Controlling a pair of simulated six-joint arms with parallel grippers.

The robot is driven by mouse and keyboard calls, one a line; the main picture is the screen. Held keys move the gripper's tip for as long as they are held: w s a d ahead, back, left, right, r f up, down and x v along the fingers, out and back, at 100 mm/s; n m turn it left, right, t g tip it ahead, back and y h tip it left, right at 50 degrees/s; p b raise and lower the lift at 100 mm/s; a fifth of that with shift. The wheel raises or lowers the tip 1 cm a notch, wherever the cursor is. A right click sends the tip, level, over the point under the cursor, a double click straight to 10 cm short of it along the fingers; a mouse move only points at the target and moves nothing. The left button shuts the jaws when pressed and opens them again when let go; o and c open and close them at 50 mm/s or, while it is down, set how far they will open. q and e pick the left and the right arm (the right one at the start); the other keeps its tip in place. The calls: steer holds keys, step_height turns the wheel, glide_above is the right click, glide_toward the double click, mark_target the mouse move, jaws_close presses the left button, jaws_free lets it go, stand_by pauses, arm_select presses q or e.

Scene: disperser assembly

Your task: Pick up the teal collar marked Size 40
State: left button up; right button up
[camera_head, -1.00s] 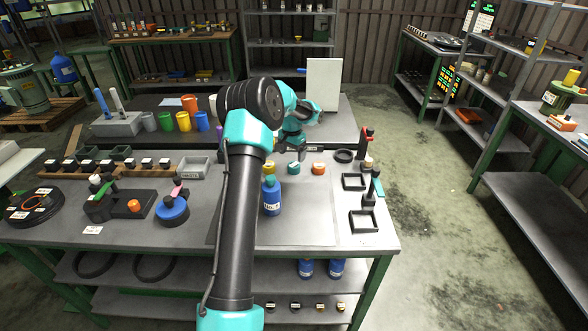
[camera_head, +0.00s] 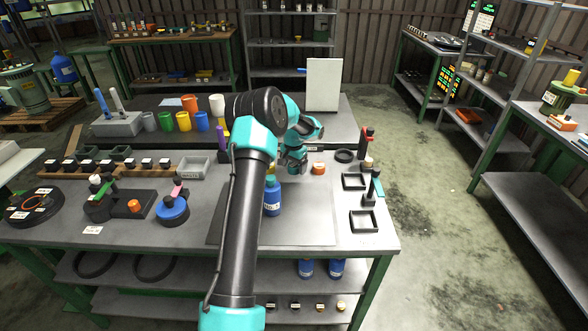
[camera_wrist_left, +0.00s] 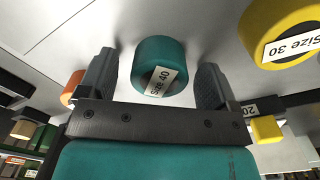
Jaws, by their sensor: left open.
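The teal collar (camera_wrist_left: 152,50) carries a white label reading Size 40 in the left wrist view. In the head view, the teal collar (camera_head: 294,169) stands on the workbench, partly covered by my gripper. My left gripper (camera_head: 294,160) is just over it. In the left wrist view the two dark fingers of my left gripper (camera_wrist_left: 157,72) are apart, one on each side of the collar, with a gap visible on both sides. The yellow Size 30 collar (camera_wrist_left: 278,28) is to the right there. My right gripper is not in view.
An orange collar (camera_head: 319,168) stands right of the teal one. A blue bottle (camera_head: 272,196) stands in front, left. A black ring (camera_head: 344,156) and square black frames (camera_head: 363,222) lie to the right.

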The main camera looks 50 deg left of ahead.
mark_target(294, 164)
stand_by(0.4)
arm_select(q)
steer(key=c, duration=1.4)
steer(key=shift+o, duration=0.2)
steer(key=shift+r, duration=5.05)
